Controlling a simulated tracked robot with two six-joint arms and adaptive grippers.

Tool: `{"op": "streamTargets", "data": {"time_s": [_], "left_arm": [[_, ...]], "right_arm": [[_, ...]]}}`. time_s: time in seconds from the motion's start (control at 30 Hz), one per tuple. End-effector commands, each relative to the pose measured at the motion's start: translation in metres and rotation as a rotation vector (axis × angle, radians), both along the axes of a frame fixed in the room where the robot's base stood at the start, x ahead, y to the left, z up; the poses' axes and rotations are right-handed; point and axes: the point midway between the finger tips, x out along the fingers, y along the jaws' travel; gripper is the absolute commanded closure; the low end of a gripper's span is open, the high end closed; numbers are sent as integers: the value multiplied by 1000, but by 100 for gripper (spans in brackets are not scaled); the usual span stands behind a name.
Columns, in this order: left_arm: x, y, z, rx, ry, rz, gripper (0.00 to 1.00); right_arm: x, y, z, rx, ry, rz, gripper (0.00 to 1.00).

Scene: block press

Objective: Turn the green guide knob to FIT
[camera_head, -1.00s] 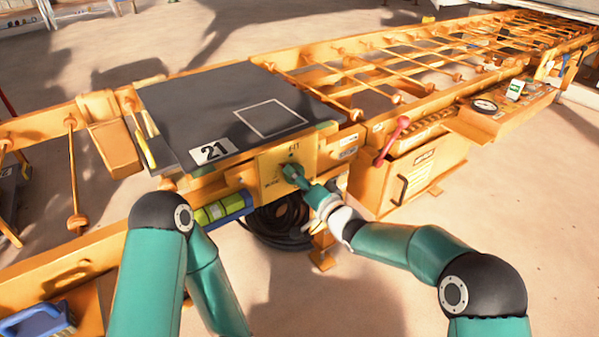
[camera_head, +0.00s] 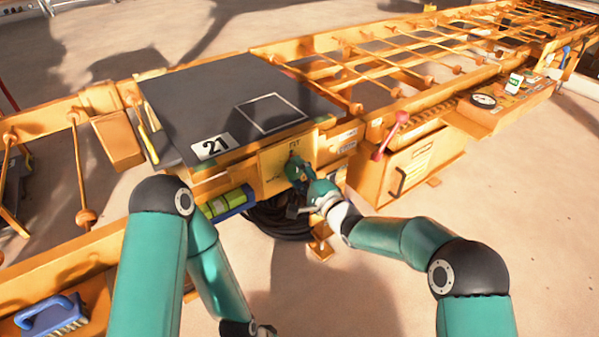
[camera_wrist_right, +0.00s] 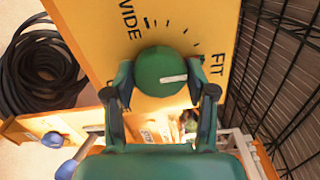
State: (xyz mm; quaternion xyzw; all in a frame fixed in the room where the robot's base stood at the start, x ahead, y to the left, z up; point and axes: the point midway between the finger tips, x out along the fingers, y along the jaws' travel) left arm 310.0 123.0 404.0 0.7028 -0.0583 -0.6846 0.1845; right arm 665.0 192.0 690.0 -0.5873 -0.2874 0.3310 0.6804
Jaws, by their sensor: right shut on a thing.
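The green guide knob (camera_wrist_right: 163,70) sits on a yellow plate (camera_head: 272,172) on the front of the press. In the right wrist view its white pointer line lies toward the right, on the side of the FIT label (camera_wrist_right: 218,66). My right gripper (camera_wrist_right: 165,88) is shut on the knob, with one finger on each side. In the head view the knob (camera_head: 293,168) is partly covered by my right gripper (camera_head: 299,174). My left arm comes down to the bottom edge, and its gripper fingers are out of the picture.
A dark board (camera_head: 225,105) marked 21 lies above the plate. A red-handled lever (camera_head: 390,136) stands to the right of my right gripper. A coiled black hose (camera_wrist_right: 38,75) lies below the plate. A dark wire mesh (camera_wrist_right: 285,75) is close on the right in the wrist view.

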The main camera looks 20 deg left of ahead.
Motion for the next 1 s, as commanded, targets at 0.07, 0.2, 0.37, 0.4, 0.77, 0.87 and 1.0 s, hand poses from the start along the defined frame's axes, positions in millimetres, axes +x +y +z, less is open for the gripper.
{"op": "streamTargets", "data": {"time_s": [0.07, 0.2, 0.37, 0.4, 0.77, 0.87, 1.0], "left_arm": [[0, 0, 1, 0, 0, 0, 100], [0, 0, 1, 0, 0, 0, 100], [0, 0, 1, 0, 0, 0, 100], [0, 0, 1, 0, 0, 0, 100], [0, 0, 1, 0, 0, 0, 100], [0, 0, 1, 0, 0, 0, 100], [0, 0, 1, 0, 0, 0, 100]], "right_arm": [[1, 0, 1, 12, 12, -1, 79], [0, 0, 0, 20, 24, -1, 79], [0, 0, 0, 20, 26, -1, 79], [0, 0, 0, 20, 25, -1, 79], [0, 0, -1, 17, 25, 0, 19], [0, 0, -1, 17, 25, 0, 19], [0, 0, -1, 16, 24, 0, 19]]}}
